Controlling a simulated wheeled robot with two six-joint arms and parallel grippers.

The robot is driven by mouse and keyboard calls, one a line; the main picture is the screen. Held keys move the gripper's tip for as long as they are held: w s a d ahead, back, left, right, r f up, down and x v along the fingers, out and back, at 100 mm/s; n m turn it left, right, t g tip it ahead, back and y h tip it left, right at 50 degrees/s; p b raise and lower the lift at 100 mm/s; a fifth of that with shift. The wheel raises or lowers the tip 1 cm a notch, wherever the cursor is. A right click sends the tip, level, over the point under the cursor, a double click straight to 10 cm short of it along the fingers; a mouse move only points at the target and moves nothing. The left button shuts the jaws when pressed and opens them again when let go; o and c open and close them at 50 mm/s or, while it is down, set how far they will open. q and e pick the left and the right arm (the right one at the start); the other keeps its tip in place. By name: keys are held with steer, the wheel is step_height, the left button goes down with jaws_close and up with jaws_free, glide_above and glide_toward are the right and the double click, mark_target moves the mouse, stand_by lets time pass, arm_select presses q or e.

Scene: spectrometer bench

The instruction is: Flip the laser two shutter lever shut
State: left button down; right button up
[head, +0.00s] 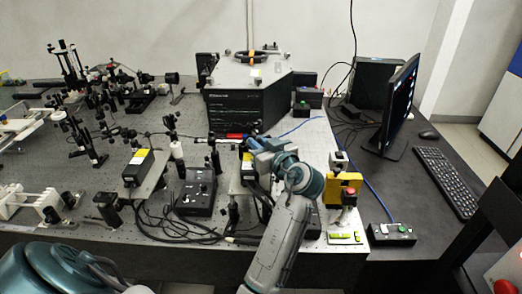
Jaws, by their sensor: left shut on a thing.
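Two black laser boxes with yellow labels stand on the bench, a left one (138,166) and a right one (247,168). My left gripper (243,142) is at the top rear of the right box, which it and its wrist partly cover. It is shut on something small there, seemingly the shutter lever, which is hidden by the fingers. A small red part (236,136) shows just behind the fingertips; I cannot tell whether it belongs to the lever. My right gripper is not in view.
A large black and white instrument (240,104) stands behind the gripper. A black control box (195,190) with cables is left of my arm. A yellow fixture with a red button (346,190) stands to the right. Optics crowd the left; a monitor (401,100) and keyboard (448,182) are right.

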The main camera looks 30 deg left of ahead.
arm_select(q)
steer(key=shift+a, duration=0.1)
steer(key=c, duration=1.5)
jaws_free()
steer(key=shift+c, duration=0.2)
steer(key=shift+o, duration=0.3)
steer(key=shift+a+f, duration=0.1)
steer(key=shift+a, duration=0.1)
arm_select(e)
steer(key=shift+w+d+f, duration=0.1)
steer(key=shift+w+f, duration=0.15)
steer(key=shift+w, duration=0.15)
arm_select(q)
steer(key=shift+d, duration=0.15)
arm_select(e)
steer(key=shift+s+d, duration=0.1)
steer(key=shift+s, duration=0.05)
